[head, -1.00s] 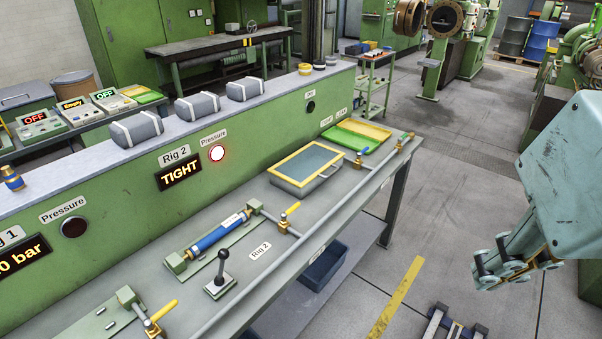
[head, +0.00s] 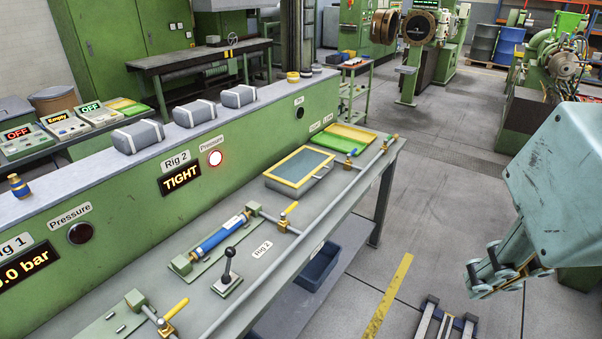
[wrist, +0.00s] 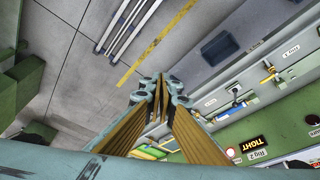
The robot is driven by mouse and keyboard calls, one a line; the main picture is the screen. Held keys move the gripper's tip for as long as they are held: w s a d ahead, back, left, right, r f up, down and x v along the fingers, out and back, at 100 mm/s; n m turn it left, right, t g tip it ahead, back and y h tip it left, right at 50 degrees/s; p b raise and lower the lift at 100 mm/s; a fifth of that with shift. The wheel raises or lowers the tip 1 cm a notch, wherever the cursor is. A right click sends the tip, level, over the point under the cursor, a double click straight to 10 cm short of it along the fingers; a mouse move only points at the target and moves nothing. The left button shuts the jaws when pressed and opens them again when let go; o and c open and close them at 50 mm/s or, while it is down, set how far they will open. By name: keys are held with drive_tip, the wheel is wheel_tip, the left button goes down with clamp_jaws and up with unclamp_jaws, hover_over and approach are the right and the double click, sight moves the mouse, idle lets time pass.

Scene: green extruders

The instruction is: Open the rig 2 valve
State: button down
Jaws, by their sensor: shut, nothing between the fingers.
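The rig 2 valve (head: 287,217) is a brass body with a yellow handle on the bench pipe, beyond the Rig 2 label (head: 262,249). Its handle slants up and to the right in the head view.
A black-knobbed lever (head: 228,277) stands on the bench near the blue cylinder. Another yellow-handled valve (head: 170,316) is at front left. A framed tray (head: 300,168) and a green-and-yellow tray (head: 346,139) lie farther back. The floor between bench and gripper is open.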

sight(293, 206)
drive_tip(key=w+a+f+m+y+p, duration=0.15)
drive_tip(key=w+a+m, duration=0.3)
drive_tip(key=w, duration=0.55)
drive_tip(key=w+a+f+m+g+y, duration=0.1)
drive_tip(key=w+a+m+y, duration=0.15)
drive_tip(key=w+a, duration=0.45)
drive_tip(key=w+a+f+m+y+p, duration=0.1)
drive_tip(key=w+a+m, duration=0.3)
drive_tip(key=w, duration=0.8)
drive_tip(key=w+a+f+m+p, duration=0.2)
drive_tip(key=w+a+f+m, duration=0.1)
drive_tip(key=w+f+m, duration=1)
drive_tip(key=shift+w+f+m+t+y, duration=0.35)
drive_tip(key=shift+w+f, duration=2.9)
drive_tip(key=shift+w, duration=1.8)
drive_tip(key=shift+f, duration=0.1)
drive_tip(key=shift+b+x, duration=1)
drive_tip(key=shift+x, duration=5.9)
drive_tip(key=shift+w+p, duration=0.1)
drive_tip(key=shift+p, duration=0.2)
